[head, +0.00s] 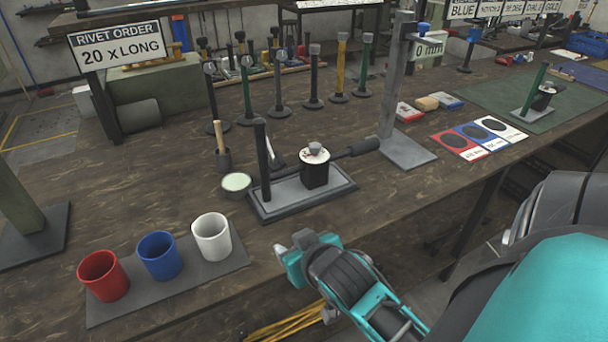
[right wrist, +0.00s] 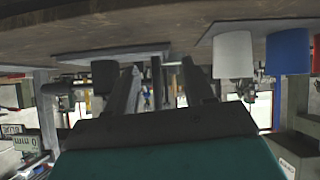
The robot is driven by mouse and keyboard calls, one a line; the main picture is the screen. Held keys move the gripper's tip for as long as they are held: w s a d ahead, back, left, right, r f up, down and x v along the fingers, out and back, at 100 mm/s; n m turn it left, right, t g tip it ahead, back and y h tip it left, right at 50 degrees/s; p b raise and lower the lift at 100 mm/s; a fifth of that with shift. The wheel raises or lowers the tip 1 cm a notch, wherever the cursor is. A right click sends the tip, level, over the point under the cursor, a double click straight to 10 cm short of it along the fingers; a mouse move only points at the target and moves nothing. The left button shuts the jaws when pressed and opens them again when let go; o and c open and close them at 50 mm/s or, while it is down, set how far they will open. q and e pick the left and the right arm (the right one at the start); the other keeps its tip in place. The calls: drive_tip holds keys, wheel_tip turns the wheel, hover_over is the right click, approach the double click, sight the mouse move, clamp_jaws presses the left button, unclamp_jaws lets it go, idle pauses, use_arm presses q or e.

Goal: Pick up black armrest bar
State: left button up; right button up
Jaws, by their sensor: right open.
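A black upright bar (head: 262,158) stands on the grey base plate (head: 300,197) of the near press, left of its black block (head: 315,172). A black lever (head: 355,150) reaches right from this press. Another black bar (head: 314,82) stands in the row of tools behind; I cannot tell which is called the armrest bar. My right gripper (head: 292,254) is open and empty in front of the press, near the table's front edge, apart from the bars. Its two fingers show in the right wrist view (right wrist: 162,78), which looks upside down. My left gripper is not in view.
Red (head: 103,276), blue (head: 159,256) and white (head: 212,237) cups stand on a grey mat at front left. A small pale-filled bowl (head: 237,184) sits left of the press. A grey post (head: 396,80) stands behind right. Coloured cards (head: 478,138) lie farther right.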

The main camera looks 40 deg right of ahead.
sight(264, 159)
drive_tip(key=w+d+r+t, duration=0.2)
drive_tip(key=w, duration=0.4)
drive_tip(key=w+d+r+t, duration=0.2)
drive_tip(key=w, duration=0.5)
drive_tip(key=w+d+r+t+h, duration=0.1)
drive_tip(key=w+d+r+t, duration=0.1)
drive_tip(key=w, duration=0.4)
drive_tip(key=shift+w+d+r+m+t, duration=0.3)
drive_tip(key=shift+d+r+m+t, duration=0.1)
drive_tip(key=shift+d+t, duration=0.15)
drive_tip(key=shift+c, duration=0.5)
clamp_jaws()
